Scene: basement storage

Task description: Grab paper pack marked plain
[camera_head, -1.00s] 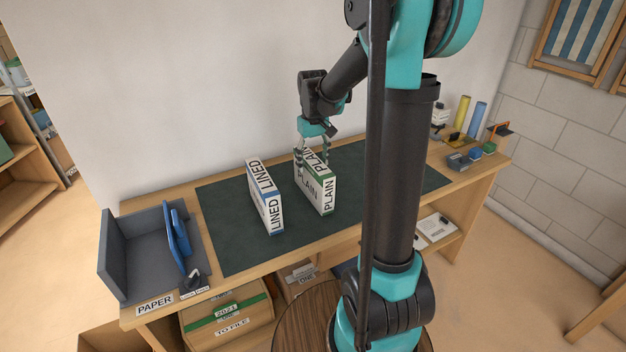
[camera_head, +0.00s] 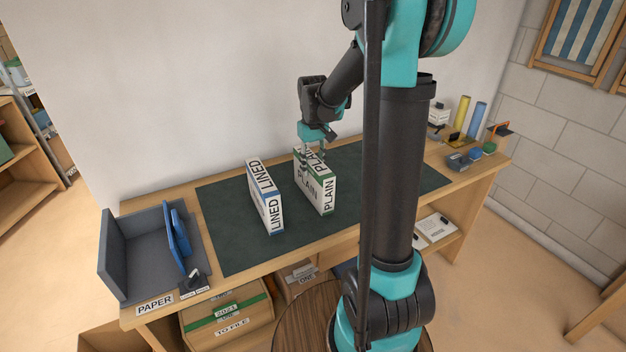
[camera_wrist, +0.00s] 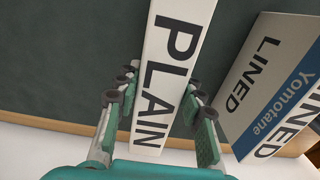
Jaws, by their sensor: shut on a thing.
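The paper pack marked PLAIN (camera_head: 328,196), white with green trim, stands upright on the dark green mat (camera_head: 225,235). My gripper (camera_head: 313,157) comes down on it from above at its back part, with one finger on each side. In the wrist view the PLAIN pack (camera_wrist: 168,60) runs between my gripper's (camera_wrist: 160,86) green-padded fingers, which are shut on it. The pack marked LINED (camera_head: 266,200), white with blue trim, stands upright to its left, apart from it. The LINED pack also shows at the right of the wrist view (camera_wrist: 262,78).
A grey open tray (camera_head: 140,262) with a blue divider stands on the bench's left end, behind a PAPER label (camera_head: 155,304). Small items and rolls (camera_head: 461,112) stand at the right end. The wall is close behind. Free mat lies left of the LINED pack.

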